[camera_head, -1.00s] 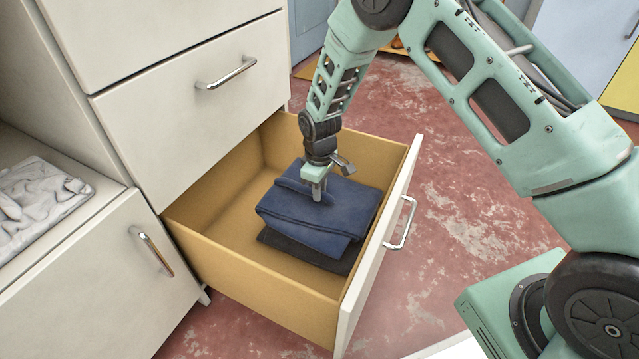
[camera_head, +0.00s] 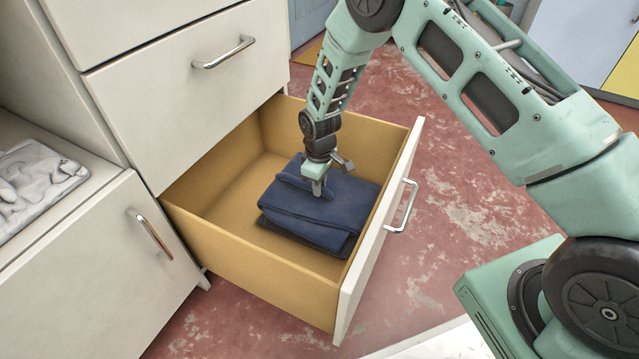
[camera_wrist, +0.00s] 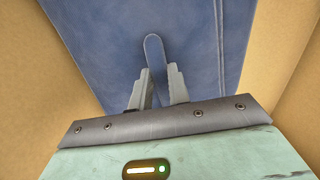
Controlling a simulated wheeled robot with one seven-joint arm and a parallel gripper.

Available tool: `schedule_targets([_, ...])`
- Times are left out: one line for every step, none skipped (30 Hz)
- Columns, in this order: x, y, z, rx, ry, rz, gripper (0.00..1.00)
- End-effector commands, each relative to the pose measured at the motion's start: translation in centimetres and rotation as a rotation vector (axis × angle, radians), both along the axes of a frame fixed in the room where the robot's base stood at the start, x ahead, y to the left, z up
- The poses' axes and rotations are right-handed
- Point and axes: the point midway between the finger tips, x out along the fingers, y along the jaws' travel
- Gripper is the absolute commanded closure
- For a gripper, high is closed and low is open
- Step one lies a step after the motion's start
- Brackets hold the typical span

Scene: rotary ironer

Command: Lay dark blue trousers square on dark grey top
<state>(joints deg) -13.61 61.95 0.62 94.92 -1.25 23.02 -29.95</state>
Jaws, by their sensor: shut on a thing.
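The folded dark blue trousers (camera_head: 320,212) lie in the open drawer, on top of the dark grey top (camera_head: 292,238). Only a strip of the grey top shows at the front edge of the trousers, and the edges there look close to parallel. My gripper (camera_head: 317,188) points down onto the trousers and is shut on them. In the wrist view, its fingers (camera_wrist: 157,92) pinch a raised fold of the blue cloth (camera_wrist: 196,40). The rest of the grey top is hidden under the trousers.
The tan drawer (camera_head: 225,262) has a white front with a metal handle (camera_head: 402,206). Bare drawer floor (camera_head: 225,205) shows left of the clothes. A closed drawer (camera_head: 185,95) is above.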

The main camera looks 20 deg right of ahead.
Motion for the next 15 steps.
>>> schedule_targets([0.06, 0.01, 0.08, 0.0, -0.001, 0.0, 1.0])
schedule_targets([0.06, 0.01, 0.07, 0.0, -0.001, 0.0, 1.0])
schedule_targets([0.06, 0.01, 0.05, 0.0, -0.001, 0.0, 1.0])
schedule_targets([0.06, 0.01, 0.03, 0.0, -0.001, 0.0, 1.0])
schedule_targets([0.06, 0.01, -0.01, 0.0, -0.001, 0.0, 1.0])
schedule_targets([0.06, 0.01, -0.05, 0.0, -0.001, 0.0, 1.0])
schedule_targets([0.06, 0.01, -0.1, 0.0, -0.001, 0.0, 1.0])
schedule_targets([0.05, 0.01, -0.15, 0.0, -0.001, 0.0, 1.0])
schedule_targets([0.05, 0.01, -0.22, 0.0, -0.001, 0.0, 1.0])
schedule_targets([0.04, 0.01, -0.28, 0.001, -0.001, 0.0, 1.0])
schedule_targets([0.04, 0.01, -0.34, 0.001, -0.001, 0.0, 1.0])
schedule_targets([0.04, 0.01, -0.42, 0.001, -0.001, 0.0, 1.0])
schedule_targets([0.06, 0.01, -0.39, 0.0, -0.001, 0.0, 0.77])
schedule_targets([0.06, 0.01, -0.37, 0.0, -0.001, 0.0, 0.68])
schedule_targets([0.05, 0.01, -0.37, 0.0, -0.001, 0.0, 0.57])
